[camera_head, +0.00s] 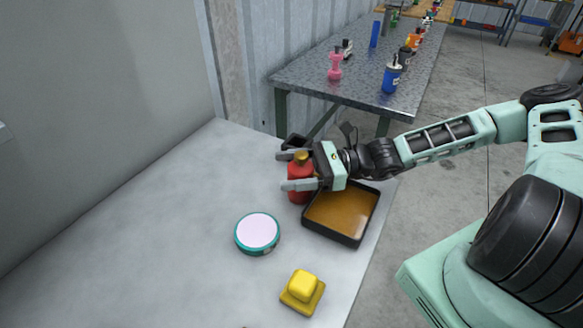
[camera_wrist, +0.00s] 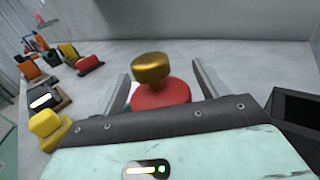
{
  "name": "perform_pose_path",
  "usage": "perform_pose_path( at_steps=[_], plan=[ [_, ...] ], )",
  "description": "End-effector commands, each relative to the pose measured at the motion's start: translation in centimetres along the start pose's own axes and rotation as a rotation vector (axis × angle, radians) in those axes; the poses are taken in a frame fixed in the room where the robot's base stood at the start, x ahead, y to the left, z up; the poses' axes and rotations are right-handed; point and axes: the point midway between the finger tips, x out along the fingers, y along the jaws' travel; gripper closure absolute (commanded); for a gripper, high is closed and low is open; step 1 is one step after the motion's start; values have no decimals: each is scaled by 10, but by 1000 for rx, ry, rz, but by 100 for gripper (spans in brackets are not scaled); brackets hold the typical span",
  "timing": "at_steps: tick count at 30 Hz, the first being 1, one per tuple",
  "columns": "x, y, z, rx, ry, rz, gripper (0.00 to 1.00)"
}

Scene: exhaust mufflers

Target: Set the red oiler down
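The red oiler (camera_head: 298,190), with a brass-coloured cap, is upright on the grey table, close to the left edge of a black tray. My gripper (camera_head: 293,170) reaches in from the right with one finger on each side of the oiler. In the wrist view the oiler's red top (camera_wrist: 160,96) and brass cap (camera_wrist: 151,68) show between the fingers of my gripper (camera_wrist: 161,85). Narrow gaps show on both sides, so the fingers look open around it. The oiler's lower part is hidden in the wrist view.
The black tray (camera_head: 312,226) holds a brown surface, beside the oiler. A round teal-rimmed tin (camera_head: 257,233) and a yellow block (camera_head: 302,291) lie nearer. A dark open box (camera_wrist: 293,118) is at the wrist view's right. The table's left part is clear.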

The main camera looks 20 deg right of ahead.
Motion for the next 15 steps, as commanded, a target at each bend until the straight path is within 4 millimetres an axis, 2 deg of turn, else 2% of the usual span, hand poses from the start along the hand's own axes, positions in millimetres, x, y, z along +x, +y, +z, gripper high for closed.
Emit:
perform_pose_path(
  at_steps=[8, 11, 15],
  plan=[
    [0, 0, 3, 0, 1, 0, 27],
    [-10, -1, 1, -1, 4, -3, 27],
    [-35, -2, 0, -2, 6, -5, 27]
  ],
)
